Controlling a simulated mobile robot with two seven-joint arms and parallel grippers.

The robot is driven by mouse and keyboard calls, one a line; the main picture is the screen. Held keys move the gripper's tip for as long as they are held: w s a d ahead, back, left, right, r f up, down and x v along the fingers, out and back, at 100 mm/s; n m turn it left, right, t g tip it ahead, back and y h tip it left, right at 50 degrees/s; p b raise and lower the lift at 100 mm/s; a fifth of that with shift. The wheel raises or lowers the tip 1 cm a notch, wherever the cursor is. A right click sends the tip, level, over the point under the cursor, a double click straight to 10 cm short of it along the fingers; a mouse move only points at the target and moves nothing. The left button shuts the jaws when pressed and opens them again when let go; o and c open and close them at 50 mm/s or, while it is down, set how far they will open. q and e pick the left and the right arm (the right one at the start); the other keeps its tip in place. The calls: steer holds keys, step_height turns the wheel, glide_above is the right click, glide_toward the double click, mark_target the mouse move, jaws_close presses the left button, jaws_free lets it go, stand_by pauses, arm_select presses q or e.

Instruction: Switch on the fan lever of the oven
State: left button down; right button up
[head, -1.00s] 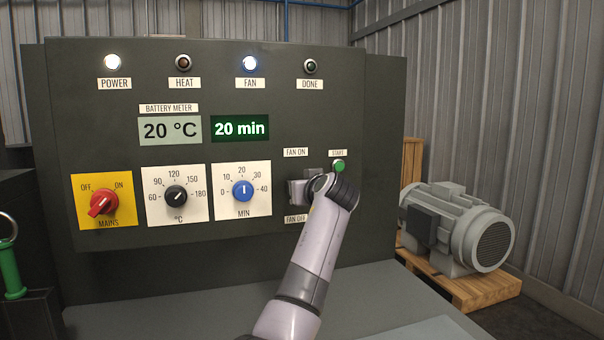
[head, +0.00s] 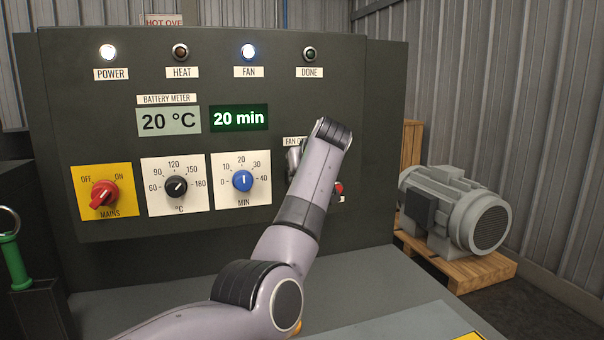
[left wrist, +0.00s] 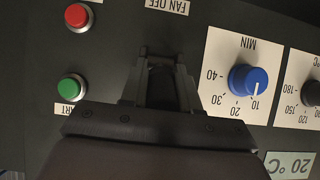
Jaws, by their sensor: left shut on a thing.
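The oven's dark control panel (head: 100,240) fills the middle of the head view. My left gripper (head: 293,162) is at its right part, just under the partly covered FAN ON label (head: 292,142), and mostly hidden behind my wrist. In the left wrist view, which is upside down, my gripper (left wrist: 160,62) is shut on the fan lever, which is largely hidden between the fingers. The FAN OFF label (left wrist: 165,5) lies beyond the fingertips there. The FAN lamp (head: 249,51) is lit. My right gripper is not in view.
A green START button (left wrist: 72,87) and a red button (left wrist: 78,17) sit beside the gripper. The blue MIN dial (head: 242,181), black temperature dial (head: 176,187) and red MAINS switch (head: 104,194) are to the left. A grey motor (head: 456,210) on a pallet stands right.

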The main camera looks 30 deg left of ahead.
arm_select(q)
steer(key=shift+r, duration=0.15)
steer(key=c, duration=0.9)
jaws_free()
steer(key=shift+a, duration=0.1)
steer(key=shift+s+d, duration=0.15)
steer(key=shift+d, duration=0.2)
steer(key=b+v, duration=0.2)
steer(key=v, duration=0.4)
steer(key=shift+r, duration=0.3)
steer(key=shift+s, duration=0.1)
